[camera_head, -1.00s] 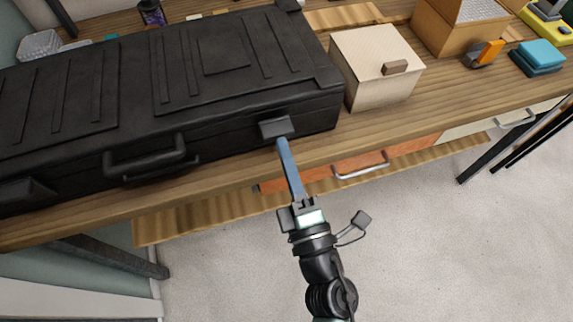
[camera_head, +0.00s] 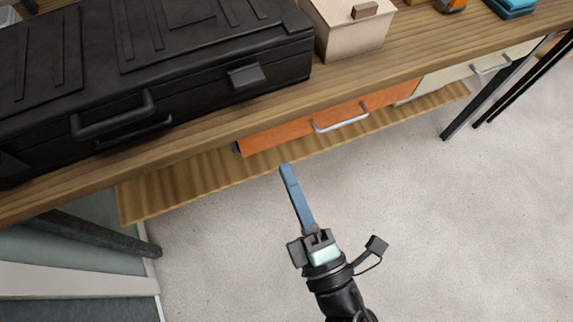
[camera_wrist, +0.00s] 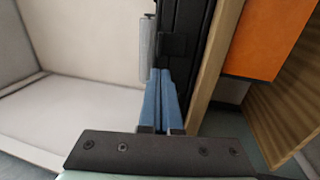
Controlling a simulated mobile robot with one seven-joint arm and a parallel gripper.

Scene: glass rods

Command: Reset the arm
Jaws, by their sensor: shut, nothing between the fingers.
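My gripper (camera_head: 286,170) has long blue fingers pressed together and empty. In the head view it is in front of the workbench, over the pale floor, with its tips just below the orange drawer. In the wrist view the blue fingers (camera_wrist: 160,74) lie side by side in the middle, with no object between them. The black case (camera_head: 190,70) lies closed on the bench, up and left of my gripper, and the fingers are apart from its latch (camera_head: 245,77).
The wooden bench (camera_head: 400,62) has an orange drawer (camera_head: 300,128) with a metal handle (camera_head: 341,118) and a lower shelf (camera_head: 180,178). A pale wooden box (camera_head: 345,35) stands right of the case. Dark bench legs (camera_head: 470,110) stand at the right. The floor (camera_head: 440,230) is open.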

